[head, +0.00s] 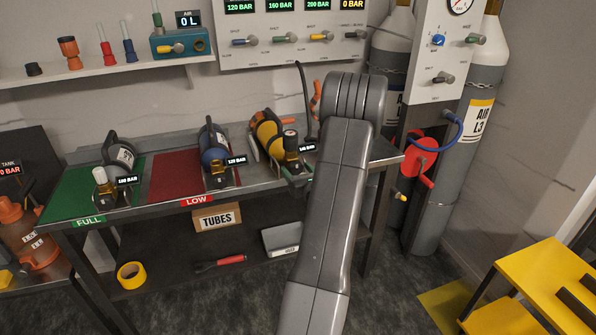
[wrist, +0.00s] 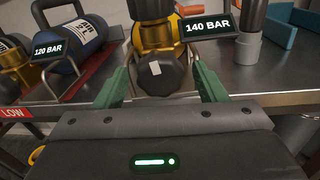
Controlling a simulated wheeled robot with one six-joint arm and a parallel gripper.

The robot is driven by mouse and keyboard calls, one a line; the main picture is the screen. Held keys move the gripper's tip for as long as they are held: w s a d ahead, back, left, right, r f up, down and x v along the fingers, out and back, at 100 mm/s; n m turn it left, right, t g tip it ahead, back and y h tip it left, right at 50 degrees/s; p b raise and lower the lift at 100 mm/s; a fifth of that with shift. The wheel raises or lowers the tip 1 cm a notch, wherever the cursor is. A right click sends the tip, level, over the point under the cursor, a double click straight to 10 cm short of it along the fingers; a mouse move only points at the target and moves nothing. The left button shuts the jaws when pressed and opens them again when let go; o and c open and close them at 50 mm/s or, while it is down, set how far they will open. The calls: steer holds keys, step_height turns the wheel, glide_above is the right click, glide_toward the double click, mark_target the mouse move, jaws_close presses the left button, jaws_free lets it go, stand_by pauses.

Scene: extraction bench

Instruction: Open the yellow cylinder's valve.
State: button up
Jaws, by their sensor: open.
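The yellow cylinder (head: 268,132) lies on the bench's upper shelf in the head view, with a black-topped valve (head: 290,140) at its near end and a 140 BAR tag beside it. In the wrist view the valve's black knob (wrist: 162,76), with a pale mark on its face, shows below a brass-coloured body. My gripper (wrist: 161,80) is open, with its green fingers to the left and right of the knob. A gap shows on each side; I cannot tell how deep the knob sits between the fingers. In the head view my arm hides most of the gripper.
A blue cylinder (head: 213,142) tagged 120 BAR lies left on the red LOW mat (head: 172,176). A black cylinder (head: 120,150) tagged 180 BAR lies on the green FULL mat (head: 72,196).

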steer(key=shift+c, duration=0.5)
steer(key=c, duration=0.9)
steer(key=shift+f, duration=0.1)
steer(key=shift+b, duration=0.45)
